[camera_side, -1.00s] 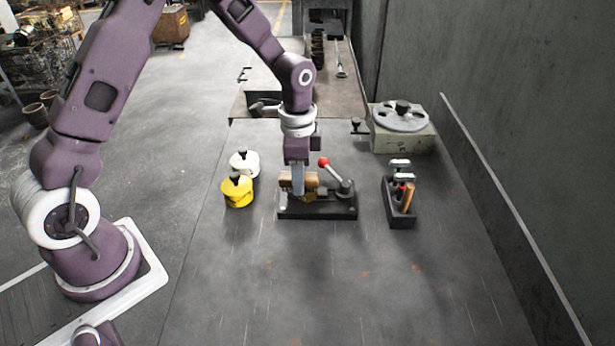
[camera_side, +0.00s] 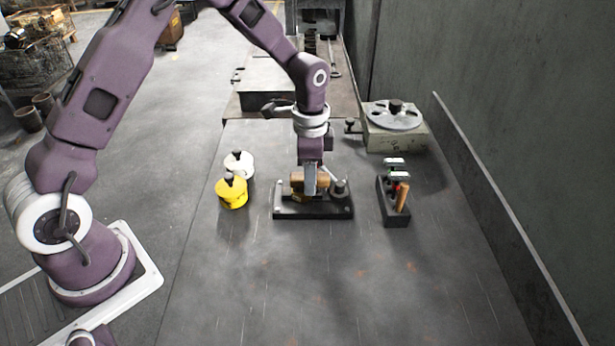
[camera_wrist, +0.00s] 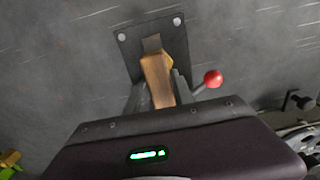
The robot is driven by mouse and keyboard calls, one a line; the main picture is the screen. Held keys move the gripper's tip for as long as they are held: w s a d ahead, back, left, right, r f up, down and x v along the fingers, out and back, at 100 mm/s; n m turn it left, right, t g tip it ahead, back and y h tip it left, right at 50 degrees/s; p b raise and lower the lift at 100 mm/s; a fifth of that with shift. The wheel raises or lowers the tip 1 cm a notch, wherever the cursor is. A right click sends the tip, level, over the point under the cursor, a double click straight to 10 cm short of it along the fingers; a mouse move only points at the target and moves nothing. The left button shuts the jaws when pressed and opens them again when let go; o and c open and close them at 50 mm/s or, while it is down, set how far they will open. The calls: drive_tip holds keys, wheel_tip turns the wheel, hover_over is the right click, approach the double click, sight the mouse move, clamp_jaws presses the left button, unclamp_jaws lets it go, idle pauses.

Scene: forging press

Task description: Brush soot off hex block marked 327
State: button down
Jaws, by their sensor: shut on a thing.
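My gripper (camera_side: 311,190) is shut on a wooden-backed brush (camera_wrist: 157,78), held over a black clamp fixture (camera_side: 285,212). In the wrist view the brush lies between the two fingers (camera_wrist: 160,95), and the fixture plate (camera_wrist: 128,48) shows beyond it. The brush also shows in the side view (camera_side: 296,180). A small brassy edge (camera_wrist: 170,62) beside the brush may be the hex block; most of it is hidden, and no number can be read. I cannot tell whether the bristles touch it. The fixture's red-knobbed lever (camera_wrist: 213,79) stands right of my gripper in the wrist view.
A yellow pot (camera_side: 232,193) and a white pot (camera_side: 240,165) stand left of the fixture. A black rack (camera_side: 397,219) with handled tools stands right. A box with a round slotted plate (camera_side: 395,117) is behind it, near the wall. The front of the bench (camera_side: 330,290) is clear.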

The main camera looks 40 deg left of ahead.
drive_tip(key=shift+s+a, duration=0.6)
drive_tip(key=shift+s, duration=0.1)
drive_tip(key=shift+r, duration=3.1)
